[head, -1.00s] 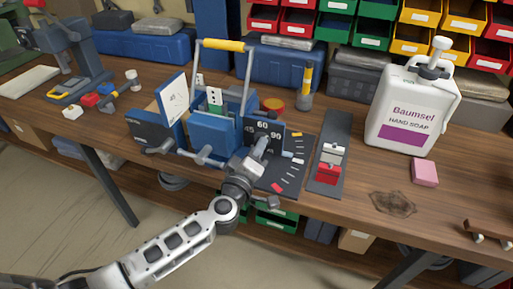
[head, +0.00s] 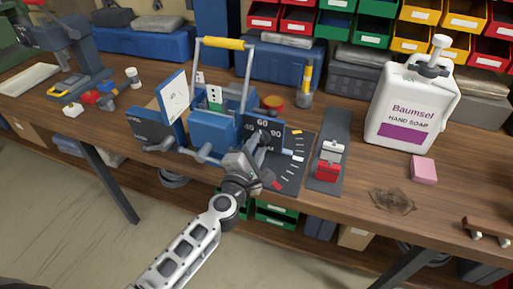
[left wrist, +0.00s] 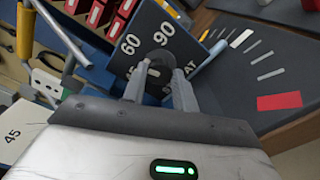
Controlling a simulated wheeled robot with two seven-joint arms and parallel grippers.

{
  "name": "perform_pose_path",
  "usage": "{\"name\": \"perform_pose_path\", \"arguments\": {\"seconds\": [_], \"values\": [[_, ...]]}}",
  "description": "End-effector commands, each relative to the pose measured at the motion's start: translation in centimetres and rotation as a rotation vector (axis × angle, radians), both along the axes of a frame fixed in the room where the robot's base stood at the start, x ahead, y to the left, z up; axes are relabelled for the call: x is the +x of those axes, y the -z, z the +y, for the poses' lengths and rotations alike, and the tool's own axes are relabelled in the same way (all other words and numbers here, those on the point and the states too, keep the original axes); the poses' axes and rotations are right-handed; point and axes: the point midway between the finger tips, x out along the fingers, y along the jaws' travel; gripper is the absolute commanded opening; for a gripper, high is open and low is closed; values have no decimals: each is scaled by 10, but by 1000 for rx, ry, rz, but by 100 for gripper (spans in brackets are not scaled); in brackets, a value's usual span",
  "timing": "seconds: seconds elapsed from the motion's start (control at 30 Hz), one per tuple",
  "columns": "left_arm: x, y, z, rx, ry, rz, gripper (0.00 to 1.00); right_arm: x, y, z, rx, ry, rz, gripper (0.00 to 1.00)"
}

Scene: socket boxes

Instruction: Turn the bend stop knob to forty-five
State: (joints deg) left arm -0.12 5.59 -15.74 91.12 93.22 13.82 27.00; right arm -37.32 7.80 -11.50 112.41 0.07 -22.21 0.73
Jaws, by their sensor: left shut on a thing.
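The bending machine (head: 214,132) stands on the workbench, blue with a yellow-handled lever. Its dark dial plate (head: 252,127) carries white numbers; 60 and 90 read clearly in the left wrist view (left wrist: 127,62), where 45 and FLAT are partly covered. The small dark bend stop knob (left wrist: 154,73) sits on this plate between the fingers of my left gripper (left wrist: 160,92). The left gripper also shows in the head view (head: 259,150), shut on the knob from the front and hiding most of it. I cannot tell exactly where the knob's mark points. My right gripper is not in view.
A dark angle-marked plate (head: 289,178) with white ticks and a red mark lies right of the dial. A strip with a red-and-white switch (head: 328,170), a soap jug (head: 405,115) and a pink block (head: 423,170) stand further right. Bench front is mostly clear.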

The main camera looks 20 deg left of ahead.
Motion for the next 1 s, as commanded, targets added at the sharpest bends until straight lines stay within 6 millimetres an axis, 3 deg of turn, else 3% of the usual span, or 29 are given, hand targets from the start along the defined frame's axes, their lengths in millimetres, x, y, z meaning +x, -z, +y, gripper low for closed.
{"name": "perform_pose_path", "arguments": {"seconds": [0.5, 1.0], "values": [[0, 1, 0, -437, -2, 17, 6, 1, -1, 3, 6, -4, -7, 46], [-1, 1, 1, -598, -2, 24, 6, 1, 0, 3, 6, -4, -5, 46]]}}
